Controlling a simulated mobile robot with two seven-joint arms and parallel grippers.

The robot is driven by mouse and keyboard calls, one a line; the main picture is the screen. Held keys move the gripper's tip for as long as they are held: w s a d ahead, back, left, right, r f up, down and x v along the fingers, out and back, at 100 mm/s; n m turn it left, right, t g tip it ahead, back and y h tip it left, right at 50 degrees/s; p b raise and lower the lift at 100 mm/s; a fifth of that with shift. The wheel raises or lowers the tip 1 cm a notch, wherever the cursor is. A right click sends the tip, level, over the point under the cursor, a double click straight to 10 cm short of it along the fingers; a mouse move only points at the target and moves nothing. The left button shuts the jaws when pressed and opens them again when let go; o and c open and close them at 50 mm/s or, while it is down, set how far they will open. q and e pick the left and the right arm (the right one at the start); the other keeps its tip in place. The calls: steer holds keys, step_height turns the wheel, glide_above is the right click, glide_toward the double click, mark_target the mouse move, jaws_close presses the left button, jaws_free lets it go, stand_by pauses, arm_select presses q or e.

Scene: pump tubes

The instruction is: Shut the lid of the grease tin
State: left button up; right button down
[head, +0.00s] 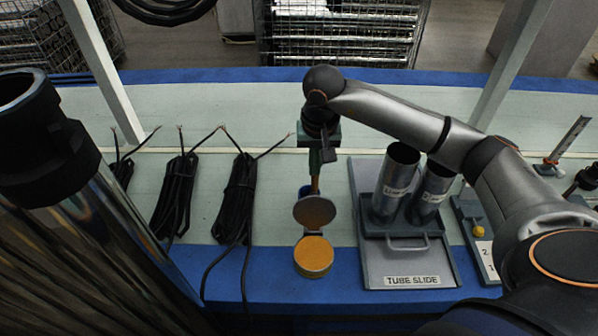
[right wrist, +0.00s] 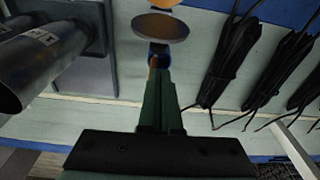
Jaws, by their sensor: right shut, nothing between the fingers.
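The grease tin (head: 313,257) stands on the blue front strip of the bench, full of orange-yellow grease. Its round grey lid (head: 314,211) stands open at the tin's far side. The lid also shows near the top of the right wrist view (right wrist: 160,27), with a sliver of the tin beyond it. My right gripper (head: 316,168) is shut and empty, pointing down behind the lid and apart from it. Its green fingers show in the right wrist view (right wrist: 160,75). My left gripper is not in view.
A small blue object (head: 305,190) and a brown, handle-like piece (head: 315,186) are just behind the lid. The tube slide tray (head: 413,273) with two metal tubes (head: 394,180) is to the right. Black cable bundles (head: 237,200) lie to the left.

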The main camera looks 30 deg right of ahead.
mark_target(314, 208)
steer(key=shift+w+d+f, duration=0.1)
steer(key=shift+w+d, duration=0.05)
steer(key=shift+w, duration=0.2)
steer(key=f, duration=0.8)
steer(key=shift+w+d+f, duration=0.15)
steer(key=shift+w+f, duration=0.1)
steer(key=shift+w, duration=0.15)
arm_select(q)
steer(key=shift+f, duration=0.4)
arm_select(e)
steer(key=shift+w+d+f, duration=0.1)
steer(key=shift+f, duration=0.4)
arm_select(q)
steer(key=shift+b, duration=0.3)
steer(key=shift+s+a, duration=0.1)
